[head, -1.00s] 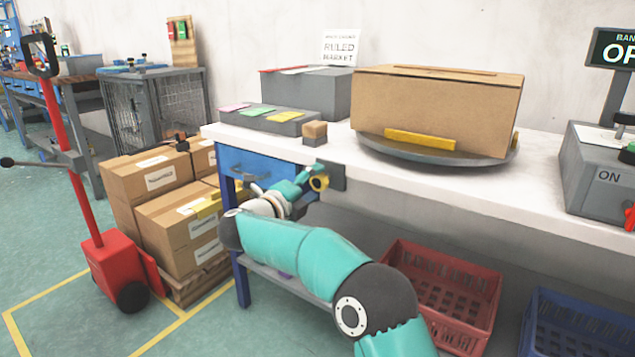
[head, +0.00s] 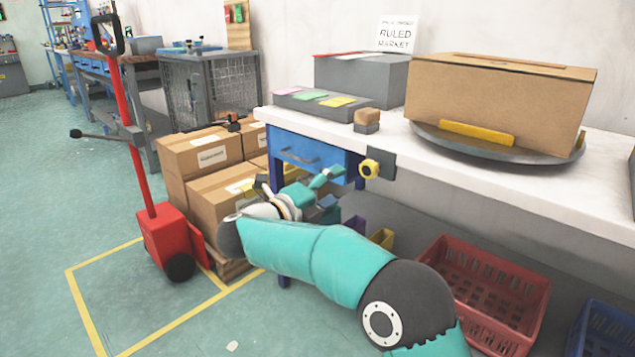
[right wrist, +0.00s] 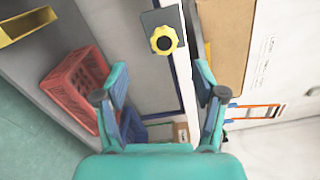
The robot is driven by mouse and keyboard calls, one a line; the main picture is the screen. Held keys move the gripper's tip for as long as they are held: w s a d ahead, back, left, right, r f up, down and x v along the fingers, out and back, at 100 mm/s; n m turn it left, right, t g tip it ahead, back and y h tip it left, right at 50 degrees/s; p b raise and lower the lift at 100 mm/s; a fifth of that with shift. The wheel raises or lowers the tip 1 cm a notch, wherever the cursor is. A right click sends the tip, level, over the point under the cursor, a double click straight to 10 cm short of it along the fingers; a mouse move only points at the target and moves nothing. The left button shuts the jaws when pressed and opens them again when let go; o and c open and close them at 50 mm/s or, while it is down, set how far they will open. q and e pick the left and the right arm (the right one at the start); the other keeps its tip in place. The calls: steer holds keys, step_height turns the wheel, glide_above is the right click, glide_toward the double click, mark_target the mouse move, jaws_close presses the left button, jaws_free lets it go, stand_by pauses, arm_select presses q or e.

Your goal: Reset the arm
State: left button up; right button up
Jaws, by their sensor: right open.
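My right arm is teal with dark grey joints and crosses the lower middle of the head view. Its gripper (head: 331,188) is open and looks empty, left of a yellow knob (head: 370,168) on a dark plate at the bench's front edge. In the right wrist view, the two teal fingers of the gripper (right wrist: 160,100) stand wide apart with nothing between them. The yellow knob (right wrist: 163,40) shows beyond them there, clear of both fingers. My left gripper is in neither view.
The white bench (head: 430,190) carries a cardboard box (head: 500,100) on a round grey turntable (head: 450,148). A red crate (head: 485,295) sits under it. Stacked cartons (head: 205,160) and a red pallet truck (head: 170,240) stand left. Floor at lower left is mostly free.

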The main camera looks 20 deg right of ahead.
steer(key=d+f+n+p, duration=0.1)
steer(key=d+f+n, duration=0.25)
steer(key=f, duration=0.35)
steer(key=d+f+n, duration=0.2)
steer(key=d+f, duration=0.3)
steer(key=f, duration=0.2)
step_height(320, 180, down, 12)
steer(key=a+n+t+y, duration=0.2)
steer(key=n+t+y, duration=0.25)
steer(key=n, duration=0.25)
steer(key=s+a+f+n+g+y+p, duration=0.1)
steer(key=s+a+f+n+g+y, duration=0.1)
steer(key=s+a+f+n+y, duration=0.7)
steer(key=s+a+f+n+g+y, duration=0.3)
steer(key=s+a+f, duration=0.3)
steer(key=f, duration=0.6)
steer(key=s+a+f+n+g+y, duration=0.1)
steer(key=s+a+n+g+y, duration=0.2)
steer(key=s, duration=0.6)
steer(key=s+a+f+n+g+y, duration=0.1)
steer(key=s+a+n+g, duration=0.3)
steer(key=s, duration=0.5)
step_height(320, 180, up, 38)
steer(key=a+t+p, duration=0.1)
steer(key=p, duration=3.7)
